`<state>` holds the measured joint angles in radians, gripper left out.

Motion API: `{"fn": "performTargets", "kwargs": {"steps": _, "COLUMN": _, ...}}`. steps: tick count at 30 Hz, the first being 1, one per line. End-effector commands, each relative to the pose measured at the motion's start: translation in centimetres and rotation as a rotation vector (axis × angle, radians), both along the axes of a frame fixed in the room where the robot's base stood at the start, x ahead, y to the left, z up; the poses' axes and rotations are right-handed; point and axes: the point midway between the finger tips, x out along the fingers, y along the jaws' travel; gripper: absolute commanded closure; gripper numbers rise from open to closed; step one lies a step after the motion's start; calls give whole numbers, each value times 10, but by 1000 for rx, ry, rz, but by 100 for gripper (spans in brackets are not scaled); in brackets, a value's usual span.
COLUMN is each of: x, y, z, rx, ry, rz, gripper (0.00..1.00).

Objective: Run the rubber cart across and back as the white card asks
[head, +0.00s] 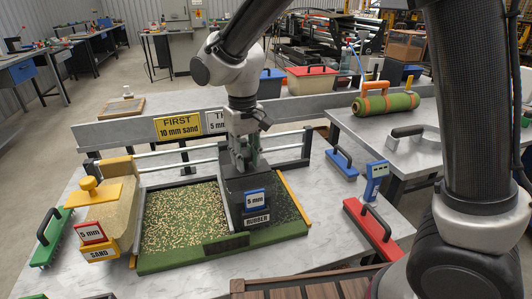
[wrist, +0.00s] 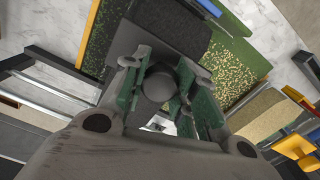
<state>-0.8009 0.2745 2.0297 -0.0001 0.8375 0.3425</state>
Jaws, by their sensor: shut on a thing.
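The rubber cart (head: 233,200), a dark box with a RUBBER label and a blue 5 mm tag, stands on the right part of the turf mat (head: 180,262). My gripper (head: 246,160) is shut on the cart's round dark knob, seen between the fingers (wrist: 158,98) in the wrist view. Dark crumbs lie on the turf right of the cart; pale granules cover the turf to its left. The white card (head: 215,122) stands behind the mat; my arm hides part of it, leaving "T" and "5 mm" readable. Beside it, a yellow card (head: 177,126) reads "FIRST 10 mm sand".
The sand cart (head: 118,215), with a yellow lid and red 5 mm tag, stands at the mat's left end. A green brush (head: 50,240) lies farther left. Rails (head: 165,167) run behind the mat.

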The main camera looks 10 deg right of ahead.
Motion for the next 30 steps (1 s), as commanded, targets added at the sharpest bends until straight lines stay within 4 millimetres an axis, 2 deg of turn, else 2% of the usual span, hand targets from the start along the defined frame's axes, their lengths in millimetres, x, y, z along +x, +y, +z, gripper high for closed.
{"fn": "performTargets", "kwargs": {"steps": 3, "x": -5, "y": 24, "z": 0, "rx": 1, "ry": 0, "rz": 4, "gripper": 100}}
{"fn": "performTargets", "kwargs": {"steps": 30, "x": -38, "y": 188, "z": 0, "rx": 1, "ry": 0, "rz": 2, "gripper": 100}}
